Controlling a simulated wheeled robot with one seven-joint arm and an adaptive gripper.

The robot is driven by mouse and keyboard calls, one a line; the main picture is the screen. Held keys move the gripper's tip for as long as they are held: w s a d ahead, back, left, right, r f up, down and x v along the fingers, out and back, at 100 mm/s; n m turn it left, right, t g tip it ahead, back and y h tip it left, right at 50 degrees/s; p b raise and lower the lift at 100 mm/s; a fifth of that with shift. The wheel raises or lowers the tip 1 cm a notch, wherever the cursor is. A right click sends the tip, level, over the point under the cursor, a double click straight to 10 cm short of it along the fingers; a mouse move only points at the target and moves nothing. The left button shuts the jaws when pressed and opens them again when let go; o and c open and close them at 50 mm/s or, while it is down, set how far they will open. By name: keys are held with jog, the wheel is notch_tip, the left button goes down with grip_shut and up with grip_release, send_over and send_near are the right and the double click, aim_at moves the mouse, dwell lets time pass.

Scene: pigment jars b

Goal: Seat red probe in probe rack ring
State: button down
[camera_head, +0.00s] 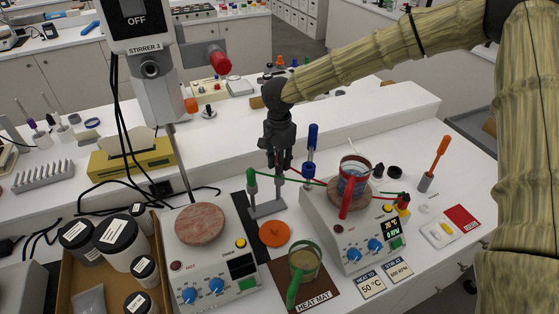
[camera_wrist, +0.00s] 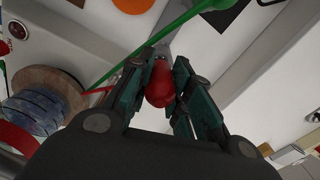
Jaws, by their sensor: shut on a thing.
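My gripper (camera_head: 278,160) points down over the grey probe rack (camera_head: 268,209) between the two hotplates. In the wrist view the jaws (camera_wrist: 162,88) are shut on the red probe (camera_wrist: 160,84), whose rounded red end shows between the fingers. In the head view the jaws largely hide the red probe. A green probe (camera_head: 251,180) stands upright at the left of the rack, and a blue probe (camera_head: 313,135) stands upright to the right of my gripper. I cannot tell whether the red probe is inside a ring, as the ring is hidden.
Green and red cables run from the probes to the right hotplate (camera_head: 358,240), which carries a red-banded beaker (camera_head: 354,178). The left hotplate (camera_head: 205,262) is bare on top. A green-handled mug (camera_head: 304,265) and an orange disc (camera_head: 274,233) lie in front.

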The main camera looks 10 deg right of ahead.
jog(key=shift+f, duration=1.15)
jog(key=c, duration=1.2)
grip_release()
notch_tip(320, 180, up, 12)
jog(key=shift+r, duration=0.1)
jog(key=shift+w, duration=0.1)
